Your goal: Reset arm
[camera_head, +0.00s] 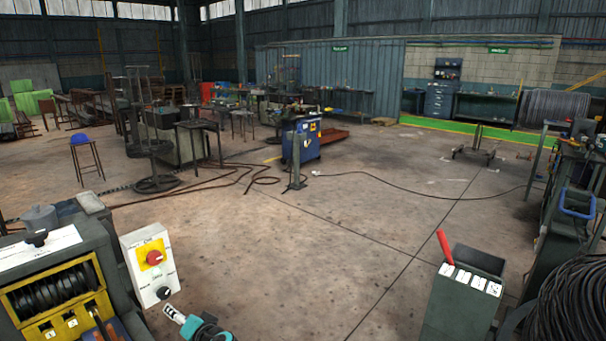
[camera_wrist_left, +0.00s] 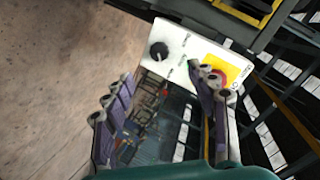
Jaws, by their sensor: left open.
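My left gripper (camera_head: 175,314) shows at the bottom of the head view, just below and right of a white control box (camera_head: 148,265). The box has a red rotary switch (camera_head: 154,258) on a yellow plate and a black knob (camera_head: 164,292). In the left wrist view my left gripper (camera_wrist_left: 158,103) has its two purple-grey fingers spread apart, with nothing held between them. There the black knob (camera_wrist_left: 159,51) lies beyond the gap, and one finger partly covers the red switch (camera_wrist_left: 220,76). My right gripper is in neither view.
A machine with a yellow-framed drum opening (camera_head: 60,298) stands at the left. A green-grey box with a red lever (camera_head: 444,247) stands at lower right beside a black cable coil (camera_head: 572,305). The concrete floor between them is clear except for a thin cable.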

